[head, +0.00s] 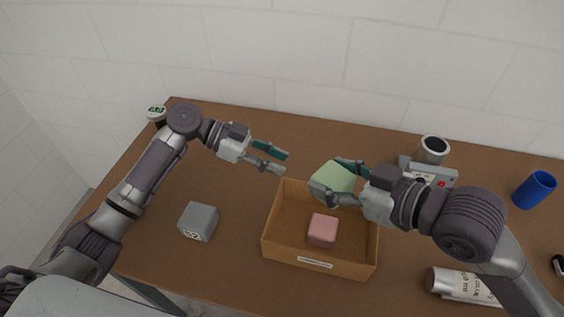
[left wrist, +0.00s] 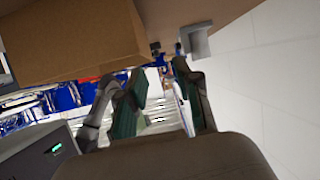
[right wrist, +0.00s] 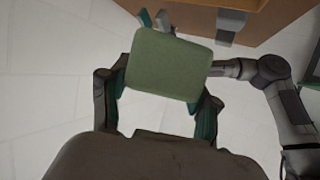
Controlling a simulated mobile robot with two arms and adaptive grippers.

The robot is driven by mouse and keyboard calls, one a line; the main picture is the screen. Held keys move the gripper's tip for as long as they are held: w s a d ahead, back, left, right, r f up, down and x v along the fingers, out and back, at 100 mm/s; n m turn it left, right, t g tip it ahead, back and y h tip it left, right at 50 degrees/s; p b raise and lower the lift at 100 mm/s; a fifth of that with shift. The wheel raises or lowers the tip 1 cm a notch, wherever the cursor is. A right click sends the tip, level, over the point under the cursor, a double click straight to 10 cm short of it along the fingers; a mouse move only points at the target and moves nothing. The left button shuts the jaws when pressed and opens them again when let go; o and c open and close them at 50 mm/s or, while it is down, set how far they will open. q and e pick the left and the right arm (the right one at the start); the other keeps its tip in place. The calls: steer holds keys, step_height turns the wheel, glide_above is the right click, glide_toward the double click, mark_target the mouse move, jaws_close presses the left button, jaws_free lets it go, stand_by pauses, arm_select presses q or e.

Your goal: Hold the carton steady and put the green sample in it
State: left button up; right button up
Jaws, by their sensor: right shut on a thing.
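The open brown carton (head: 318,263) stands on the table with a pink block (head: 322,230) inside. The green sample (head: 333,178) is a rounded block, held by my right gripper (head: 338,183) above the carton's far side. In the right wrist view the sample (right wrist: 168,64) sits between both fingers. My left gripper (head: 272,158) is open and empty, up and left of the carton's far left corner, apart from it. In the left wrist view the carton (left wrist: 80,38) shows beyond the parted fingers (left wrist: 160,85).
A grey cube (head: 198,221) lies left of the carton. A grey device (head: 432,172) with a round top stands behind my right arm. A blue cup (head: 534,189) is at the far right, and a silver cylinder (head: 462,285) lies at the front right.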

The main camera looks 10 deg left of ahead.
arm_select(q)
steer(key=shift+s+d+r+m+g, duration=0.2)
steer(key=shift+s+d+m+g, duration=0.15)
steer(key=shift+d, duration=0.2)
steer(key=shift+s+d+r+m+g, duration=0.15)
steer(key=shift+s+d+m+g, duration=0.2)
steer(key=shift+d, duration=0.15)
steer(key=shift+s+d, duration=0.1)
steer(key=shift+d, duration=0.25)
steer(key=x, duration=1.1)
steer(key=shift+d, duration=0.1)
jaws_close()
